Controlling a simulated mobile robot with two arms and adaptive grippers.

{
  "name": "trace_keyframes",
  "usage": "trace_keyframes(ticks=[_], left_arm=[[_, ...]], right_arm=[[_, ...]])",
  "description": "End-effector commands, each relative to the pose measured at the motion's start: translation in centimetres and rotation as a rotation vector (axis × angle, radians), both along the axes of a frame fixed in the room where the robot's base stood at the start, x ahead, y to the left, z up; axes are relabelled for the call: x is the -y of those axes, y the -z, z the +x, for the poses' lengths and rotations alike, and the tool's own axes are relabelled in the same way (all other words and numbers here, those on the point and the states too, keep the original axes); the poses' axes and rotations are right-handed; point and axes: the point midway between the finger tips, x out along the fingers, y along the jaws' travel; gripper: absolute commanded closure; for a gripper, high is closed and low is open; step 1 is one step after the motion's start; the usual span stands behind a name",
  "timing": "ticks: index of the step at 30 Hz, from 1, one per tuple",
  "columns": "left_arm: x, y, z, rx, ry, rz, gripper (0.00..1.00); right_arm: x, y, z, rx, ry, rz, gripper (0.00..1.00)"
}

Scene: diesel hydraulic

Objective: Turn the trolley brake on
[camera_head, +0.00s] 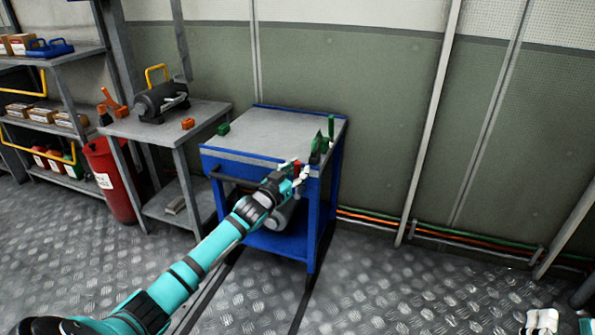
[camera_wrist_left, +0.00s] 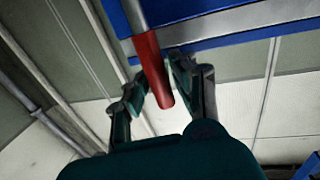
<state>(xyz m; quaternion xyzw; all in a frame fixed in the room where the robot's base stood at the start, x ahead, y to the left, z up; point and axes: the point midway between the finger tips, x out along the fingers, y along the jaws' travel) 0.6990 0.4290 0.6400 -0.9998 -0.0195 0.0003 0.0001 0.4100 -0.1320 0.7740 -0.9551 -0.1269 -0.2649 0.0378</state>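The blue trolley (camera_head: 229,155) with a grey top stands against the green wall. A red-gripped lever (camera_wrist_left: 152,68) on a grey rod hangs at the trolley's blue edge in the left wrist view; a bit of red also shows by my gripper in the head view. My left gripper (camera_head: 300,175) is at the trolley's front right corner. In the wrist view its two fingers (camera_wrist_left: 157,92) are apart on either side of the red grip, with a gap on the left side. My right gripper (camera_head: 541,321) seems to show only partly at the bottom right.

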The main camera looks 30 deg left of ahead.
Motion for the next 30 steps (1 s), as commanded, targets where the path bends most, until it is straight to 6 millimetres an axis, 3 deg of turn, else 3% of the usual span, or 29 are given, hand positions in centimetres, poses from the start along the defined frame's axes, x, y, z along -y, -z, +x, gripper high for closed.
trace_keyframes(ticks=[1, 5, 30], left_arm=[[0.00, 0.00, -0.01, 0.000, 0.000, 0.000, 0.83], [0.00, 0.00, -0.01, 0.000, 0.000, 0.000, 1.00], [0.04, -0.03, -0.01, -0.002, -0.001, 0.008, 1.00]], right_arm=[[0.00, 0.02, 0.01, -0.001, 0.000, 0.000, 0.60], [-0.01, 0.04, 0.01, -0.002, 0.000, -0.001, 0.60], [-0.02, 0.09, 0.14, -0.014, 0.001, -0.003, 0.60]])
